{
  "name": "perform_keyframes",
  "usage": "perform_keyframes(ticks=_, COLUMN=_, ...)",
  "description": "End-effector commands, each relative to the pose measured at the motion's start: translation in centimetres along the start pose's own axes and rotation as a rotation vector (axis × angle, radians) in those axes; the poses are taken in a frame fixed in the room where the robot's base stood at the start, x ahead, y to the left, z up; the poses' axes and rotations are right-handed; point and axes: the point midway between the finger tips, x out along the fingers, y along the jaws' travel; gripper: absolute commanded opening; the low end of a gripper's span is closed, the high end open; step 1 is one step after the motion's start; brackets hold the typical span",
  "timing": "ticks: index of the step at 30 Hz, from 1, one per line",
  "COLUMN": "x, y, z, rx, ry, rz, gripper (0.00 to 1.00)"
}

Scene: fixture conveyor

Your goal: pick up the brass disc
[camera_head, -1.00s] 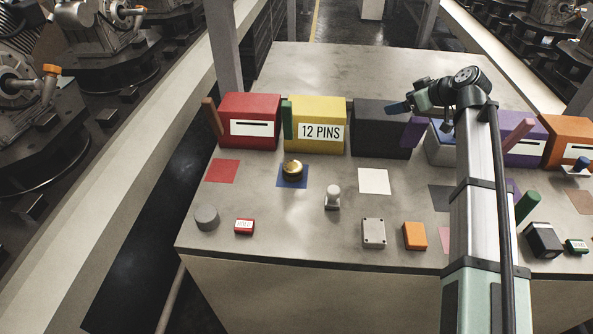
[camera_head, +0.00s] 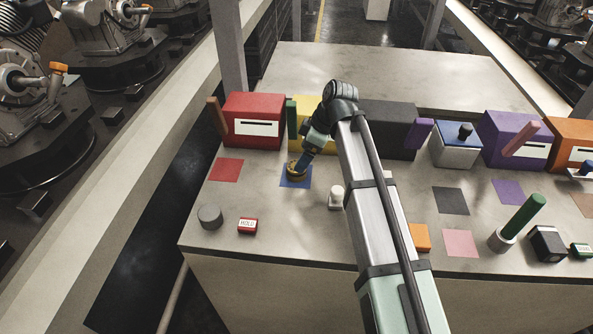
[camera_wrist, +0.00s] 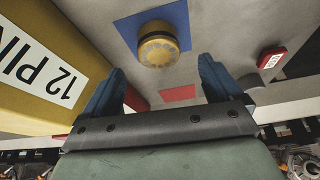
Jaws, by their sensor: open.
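The brass disc (camera_head: 296,169) is a round golden piece sitting on a blue square (camera_head: 291,182) on the table, in front of the yellow box (camera_head: 309,106). In the wrist view the disc (camera_wrist: 158,46) shows on the blue square (camera_wrist: 124,30), beyond my fingertips. My gripper (camera_head: 305,160) is close by the disc in the head view and covers part of it. In the wrist view my gripper (camera_wrist: 161,77) is open, with blue fingers spread and nothing between them. Whether a finger touches the disc cannot be told.
The yellow box stands close beside my gripper in the wrist view. A red box (camera_head: 252,136) and a dark box (camera_head: 395,140) flank it. A white knob (camera_head: 336,197) stands to the disc's right. A grey cylinder (camera_head: 210,216) and small red block (camera_head: 247,226) lie nearer the front left.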

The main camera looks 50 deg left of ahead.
Motion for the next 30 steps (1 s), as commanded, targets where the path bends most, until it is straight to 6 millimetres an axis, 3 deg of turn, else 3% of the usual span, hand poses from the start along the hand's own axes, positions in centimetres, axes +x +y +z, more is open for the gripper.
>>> perform_keyframes(ticks=10, x=2.6, y=0.1, z=-0.1, rx=0.001, ry=0.001, rz=0.000, gripper=0.92)
perform_keyframes(ticks=19, x=6.2, y=0.1, z=-0.2, rx=0.002, ry=0.001, rz=0.001, gripper=0.92)
perform_keyframes(ticks=27, x=6.5, y=0.1, z=-0.2, rx=0.002, ry=0.002, rz=0.002, gripper=0.92)
perform_keyframes(ticks=30, x=6.5, y=0.1, z=-0.2, rx=0.002, ry=0.002, rz=0.002, gripper=0.83)
